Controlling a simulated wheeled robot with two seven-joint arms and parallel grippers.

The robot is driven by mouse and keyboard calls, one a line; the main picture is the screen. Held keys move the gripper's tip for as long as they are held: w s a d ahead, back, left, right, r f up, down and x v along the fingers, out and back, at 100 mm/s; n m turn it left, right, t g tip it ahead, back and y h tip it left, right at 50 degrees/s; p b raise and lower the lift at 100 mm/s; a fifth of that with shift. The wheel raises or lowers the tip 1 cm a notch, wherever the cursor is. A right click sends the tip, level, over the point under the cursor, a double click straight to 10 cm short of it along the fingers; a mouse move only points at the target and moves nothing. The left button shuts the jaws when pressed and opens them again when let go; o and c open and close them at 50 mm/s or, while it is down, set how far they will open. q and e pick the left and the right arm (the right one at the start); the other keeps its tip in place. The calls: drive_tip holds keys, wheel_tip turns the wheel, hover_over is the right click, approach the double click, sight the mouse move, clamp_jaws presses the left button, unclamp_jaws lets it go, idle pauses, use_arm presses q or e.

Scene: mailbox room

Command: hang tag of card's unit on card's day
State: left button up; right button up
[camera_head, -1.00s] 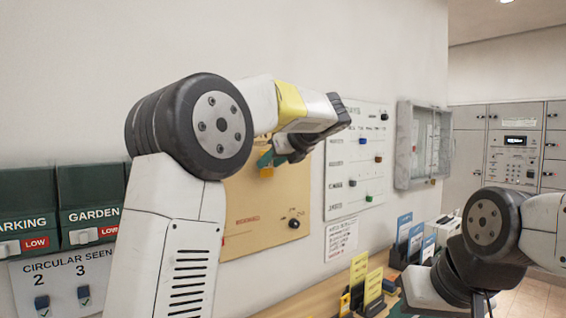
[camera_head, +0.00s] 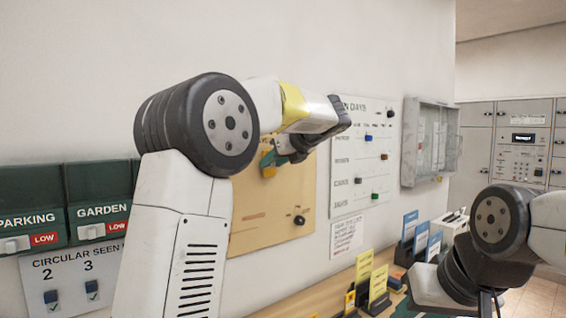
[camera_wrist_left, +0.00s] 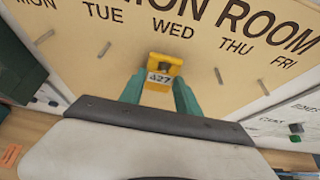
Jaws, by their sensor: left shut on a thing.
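My left gripper (camera_wrist_left: 158,92) is shut on a yellow tag (camera_wrist_left: 160,76) with a white label that seems to read 427. In the left wrist view the tag is in front of the tan board (camera_wrist_left: 110,75), below the word WED. I cannot tell whether it touches the board or a peg. Grey pegs show under MON (camera_wrist_left: 44,36), TUE (camera_wrist_left: 103,50), THU (camera_wrist_left: 218,75) and FRI (camera_wrist_left: 263,87). In the head view the left gripper (camera_head: 268,160) is at the tan board (camera_head: 265,220). My right arm is at the lower right; its fingers cannot be made out.
A white board (camera_head: 345,190) with several coloured tags hangs right of the tan board. A grey wall cabinet (camera_head: 430,145) is beyond it. Yellow cards (camera_head: 377,283) and blue cards (camera_head: 410,225) stand on the wooden counter below. Green PARKING and GARDEN boxes (camera_head: 100,210) are at left.

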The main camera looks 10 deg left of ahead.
use_arm(q)
drive_tip(key=o, duration=1.3)
drive_tip(key=shift+o, duration=0.2)
drive_tip(key=v, duration=0.7)
drive_tip(key=s+a+f+n+g+h, duration=0.1)
drive_tip(key=s+a+f+n+h, duration=0.25)
drive_tip(key=s+f+n, duration=0.35)
drive_tip(key=s+a+f+n+g+h, duration=0.2)
drive_tip(key=s+a+f+n, duration=0.25)
drive_tip(key=s, duration=0.35)
drive_tip(key=s+d+f+n+h, duration=0.4)
drive_tip(key=s+f+n, duration=0.8)
drive_tip(key=s+n, duration=0.3)
drive_tip(key=shift+s+f+t+h, duration=0.25)
drive_tip(key=shift+s+t+h, duration=0.05)
drive_tip(key=shift+h, duration=0.35)
